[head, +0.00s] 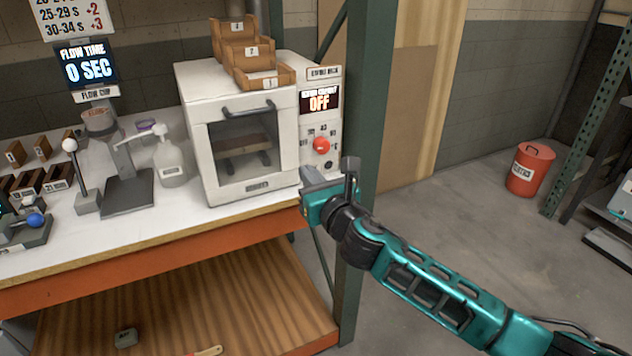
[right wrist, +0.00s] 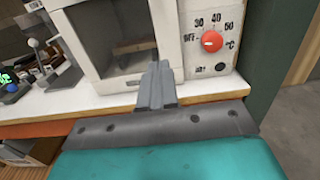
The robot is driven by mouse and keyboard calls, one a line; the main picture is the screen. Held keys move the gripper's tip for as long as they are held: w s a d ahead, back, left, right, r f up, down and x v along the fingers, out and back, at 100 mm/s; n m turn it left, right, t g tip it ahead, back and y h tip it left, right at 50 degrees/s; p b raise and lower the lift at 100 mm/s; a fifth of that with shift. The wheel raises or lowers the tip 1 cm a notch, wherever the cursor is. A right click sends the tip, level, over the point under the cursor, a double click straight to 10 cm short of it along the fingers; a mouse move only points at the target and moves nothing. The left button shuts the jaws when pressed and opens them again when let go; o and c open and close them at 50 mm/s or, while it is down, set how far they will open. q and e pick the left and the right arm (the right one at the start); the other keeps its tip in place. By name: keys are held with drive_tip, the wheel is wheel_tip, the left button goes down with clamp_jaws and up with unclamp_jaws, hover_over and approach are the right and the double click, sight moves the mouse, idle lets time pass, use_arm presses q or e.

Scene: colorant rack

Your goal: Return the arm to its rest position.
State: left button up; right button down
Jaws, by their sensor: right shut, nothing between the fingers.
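My right arm (head: 430,285) is teal and reaches in from the lower right in the head view. Its gripper (head: 312,178) is in front of the lower right corner of the white oven, near the bench's front edge. In the right wrist view the right gripper's fingers (right wrist: 157,75) are together with nothing between them, pointing toward the oven front. Whether the fingers touch the oven cannot be told. My left gripper does not show.
The white oven (head: 190,88) has its door closed, a display reading OFF and a red dial (head: 321,145). Wooden bins (head: 250,55) sit on top. A green post (head: 368,130) stands close behind the arm. A red bin (head: 530,168) is on open floor at right.

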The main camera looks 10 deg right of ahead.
drive_tip(key=s+d+f+n+g+h, duration=0.1)
drive_tip(key=s+d+f+n+g, duration=0.1)
drive_tip(key=s+f+n, duration=0.6)
drive_tip(key=s+d+f+n+g+h, duration=0.1)
drive_tip(key=s+d+f+n+g, duration=0.1)
drive_tip(key=s+d+f+n, duration=0.3)
drive_tip(key=s+d+f+n+g+h, duration=0.1)
drive_tip(key=s+d+f+n, duration=0.3)
drive_tip(key=s+f+n, duration=0.8)
drive_tip(key=s+n+g, duration=0.1)
drive_tip(key=s+n, duration=0.3)
drive_tip(key=n, duration=0.6)
drive_tip(key=shift+s+d+f+h, duration=0.2)
drive_tip(key=shift+s+h, duration=0.1)
drive_tip(key=shift+s, duration=0.1)
drive_tip(key=c, duration=1.8)
unclamp_jaws()
drive_tip(key=shift+c, duration=0.2)
